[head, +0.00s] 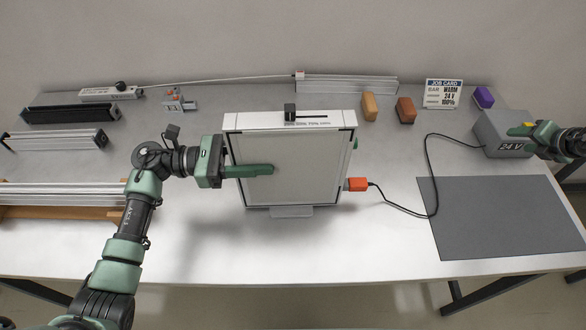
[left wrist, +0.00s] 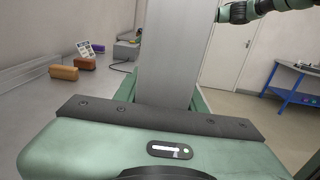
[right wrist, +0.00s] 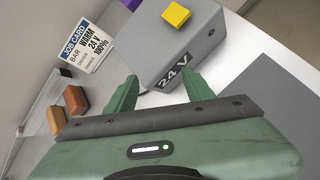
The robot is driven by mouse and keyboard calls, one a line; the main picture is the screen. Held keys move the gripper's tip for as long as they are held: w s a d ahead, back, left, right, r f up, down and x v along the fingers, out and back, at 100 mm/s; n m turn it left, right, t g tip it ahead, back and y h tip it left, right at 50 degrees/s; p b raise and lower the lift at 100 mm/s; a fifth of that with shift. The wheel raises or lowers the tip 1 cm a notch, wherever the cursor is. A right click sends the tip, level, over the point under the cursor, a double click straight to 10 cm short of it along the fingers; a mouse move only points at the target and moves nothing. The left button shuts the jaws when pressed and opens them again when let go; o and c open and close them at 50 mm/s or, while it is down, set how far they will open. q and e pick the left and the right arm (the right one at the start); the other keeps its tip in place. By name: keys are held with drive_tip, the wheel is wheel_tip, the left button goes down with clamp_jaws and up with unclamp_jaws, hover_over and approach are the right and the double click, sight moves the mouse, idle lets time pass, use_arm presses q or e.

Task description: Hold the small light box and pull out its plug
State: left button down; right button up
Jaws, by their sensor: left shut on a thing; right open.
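The small light box (head: 300,185) stands upright on the table, a pale panel with a white top edge and a dark slider. The orange plug (head: 358,184) sits at its lower right side, apparently in the socket, with a black cable trailing right. My left gripper (head: 262,170) is shut on the light box, one finger across its front face; the box's edge fills the middle of the left wrist view (left wrist: 168,60). My right gripper (head: 532,130) is open and empty at the grey 24 V supply box (head: 497,128), far from the plug; its fingers also show in the right wrist view (right wrist: 148,92).
The supply has a yellow button (right wrist: 176,14). A grey mat (head: 500,215) lies right of the plug, with the cable (head: 432,170) reaching its edge. Orange and brown blocks (head: 405,110), a job card (head: 443,93) and a purple block (head: 484,97) stand behind. Rails (head: 60,195) lie left.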

drive_tip(key=w+a+r+n+y, duration=0.2)
drive_tip(key=a, duration=0.4)
drive_tip(key=w+a+r+n+y, duration=0.1)
drive_tip(key=w+a+n, duration=0.2)
drive_tip(key=a, duration=0.4)
drive_tip(key=n+g+y, duration=0.2)
drive_tip(key=n+g, duration=0.7)
drive_tip(key=n, duration=1.2)
approach(356, 181)
drive_tip(key=shift+y, duration=0.3)
drive_tip(key=shift+x, duration=4.4)
drive_tip(key=shift+d, duration=0.15)
clamp_jaws()
